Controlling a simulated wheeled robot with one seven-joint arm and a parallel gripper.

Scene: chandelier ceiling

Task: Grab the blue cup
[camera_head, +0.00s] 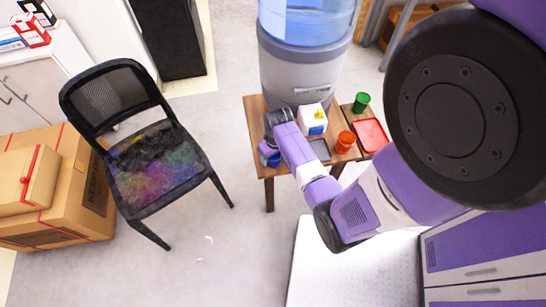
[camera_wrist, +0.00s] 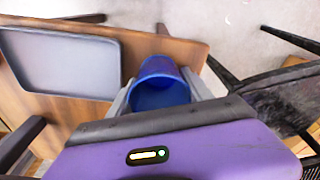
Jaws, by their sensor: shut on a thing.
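The blue cup (camera_wrist: 160,84) is between the two fingers of my gripper (camera_wrist: 160,92) in the wrist view, with its open rim facing the camera. My gripper is shut on it, with a finger on each side. In the head view the blue cup (camera_head: 266,150) shows only partly at the left end of the small wooden table (camera_head: 256,108), beside my gripper (camera_head: 268,158). My wrist hides part of it. I cannot tell whether the cup touches the table top.
A red cup (camera_head: 345,142), a green cup (camera_head: 361,102), a red tray (camera_head: 371,134), a grey tray (camera_wrist: 62,62) and a white box (camera_head: 313,119) are on the tables. A water dispenser (camera_head: 300,72) stands behind. A black chair (camera_head: 150,160) stands left, with free floor between.

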